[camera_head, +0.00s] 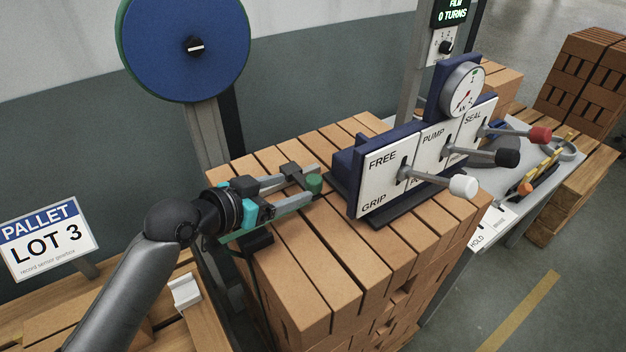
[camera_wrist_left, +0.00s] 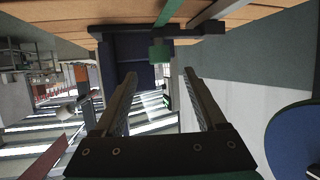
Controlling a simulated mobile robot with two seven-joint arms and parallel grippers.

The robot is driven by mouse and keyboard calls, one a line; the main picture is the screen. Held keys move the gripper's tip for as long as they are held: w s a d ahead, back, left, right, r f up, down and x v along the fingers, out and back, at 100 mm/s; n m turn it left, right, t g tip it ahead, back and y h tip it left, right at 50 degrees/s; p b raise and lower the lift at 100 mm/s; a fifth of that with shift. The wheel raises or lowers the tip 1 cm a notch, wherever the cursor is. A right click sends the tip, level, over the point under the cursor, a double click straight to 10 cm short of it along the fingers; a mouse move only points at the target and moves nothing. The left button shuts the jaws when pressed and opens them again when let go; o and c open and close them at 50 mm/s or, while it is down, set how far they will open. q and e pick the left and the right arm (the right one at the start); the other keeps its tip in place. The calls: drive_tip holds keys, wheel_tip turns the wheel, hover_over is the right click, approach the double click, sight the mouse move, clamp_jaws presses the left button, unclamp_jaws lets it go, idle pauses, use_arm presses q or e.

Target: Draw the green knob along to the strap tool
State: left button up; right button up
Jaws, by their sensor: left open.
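The green knob (camera_head: 314,184) sits over the top of the brick stack, just left of the strap tool. The strap tool (camera_head: 390,182) is a dark blue block with white panels marked FREE, GRIP, PUMP and SEAL. My left gripper (camera_head: 314,181) is open, its fingers reaching toward the tool with the knob near and between their tips. In the left wrist view the knob (camera_wrist_left: 160,50) shows just past the open fingertips, with a green strip above it. I cannot tell whether either finger touches it. My right gripper is not in view.
Levers with white (camera_head: 463,186), black (camera_head: 507,157) and red (camera_head: 540,134) knobs stick out from the tool's front. A blue reel (camera_head: 185,48) stands behind the stack. A grey side table (camera_head: 508,190) with tools is at the right. A LOT 3 sign (camera_head: 46,240) is at the left.

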sight(308, 182)
use_arm(q)
drive_tip(key=x, duration=0.6)
drive_tip(key=shift+w+d+f+b, duration=0.15)
drive_tip(key=shift+w+d+b, duration=0.1)
drive_tip(key=shift+b, duration=0.1)
drive_tip(key=shift+w+d+f, duration=0.2)
drive_tip(key=shift+w+d, duration=0.15)
drive_tip(key=shift+w, duration=0.05)
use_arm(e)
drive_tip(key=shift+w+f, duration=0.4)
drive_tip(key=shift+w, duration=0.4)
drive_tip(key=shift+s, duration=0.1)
use_arm(q)
clamp_jaws()
